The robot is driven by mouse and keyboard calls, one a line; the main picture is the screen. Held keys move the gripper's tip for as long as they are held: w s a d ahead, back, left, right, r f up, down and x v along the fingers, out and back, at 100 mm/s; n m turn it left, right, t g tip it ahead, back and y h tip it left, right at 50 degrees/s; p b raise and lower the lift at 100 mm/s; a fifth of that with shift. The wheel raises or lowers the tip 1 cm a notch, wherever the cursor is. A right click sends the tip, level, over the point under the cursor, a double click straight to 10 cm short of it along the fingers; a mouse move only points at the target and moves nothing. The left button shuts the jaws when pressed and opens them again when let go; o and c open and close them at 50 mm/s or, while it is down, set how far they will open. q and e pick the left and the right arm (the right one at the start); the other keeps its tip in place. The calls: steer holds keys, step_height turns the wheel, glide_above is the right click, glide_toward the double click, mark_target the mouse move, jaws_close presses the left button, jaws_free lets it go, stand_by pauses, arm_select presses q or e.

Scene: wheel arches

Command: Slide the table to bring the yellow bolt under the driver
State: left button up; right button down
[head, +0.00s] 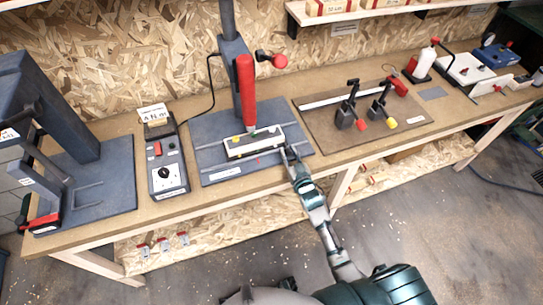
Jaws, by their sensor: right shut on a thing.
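The driver (245,88) is a red upright cylinder on a dark stand, pointing down over the grey base plate. My left gripper is not in view.
A control box (166,168) with a dial stands left of the plate, and a dark press frame (80,130) further left. A brown board (370,115) with two clamps lies to the right. A shelf (380,10) runs above the bench.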

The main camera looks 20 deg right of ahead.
mark_target(305, 150)
steer(key=d, duration=0.7)
steer(key=shift+w+r, duration=0.1)
steer(key=shift+w, duration=0.15)
steer(key=shift+a+r, duration=0.1)
steer(key=shift+a, duration=0.4)
steer(key=c, duration=1.1)
jaws_free()
steer(key=shift+o, duration=1.3)
steer(key=shift+w+d, duration=0.1)
steer(key=shift+w, duration=0.05)
steer(key=shift+d+f, duration=0.35)
steer(key=shift+d, duration=0.1)
steer(key=s, duration=1.1)
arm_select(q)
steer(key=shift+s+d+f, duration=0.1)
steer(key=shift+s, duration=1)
arm_select(e)
steer(key=shift+s+d+f, duration=0.15)
steer(key=shift+s+d, duration=0.25)
steer(key=shift+s, duration=0.05)
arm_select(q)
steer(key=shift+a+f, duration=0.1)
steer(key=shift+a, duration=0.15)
arm_select(e)
steer(key=shift+a, duration=0.35)
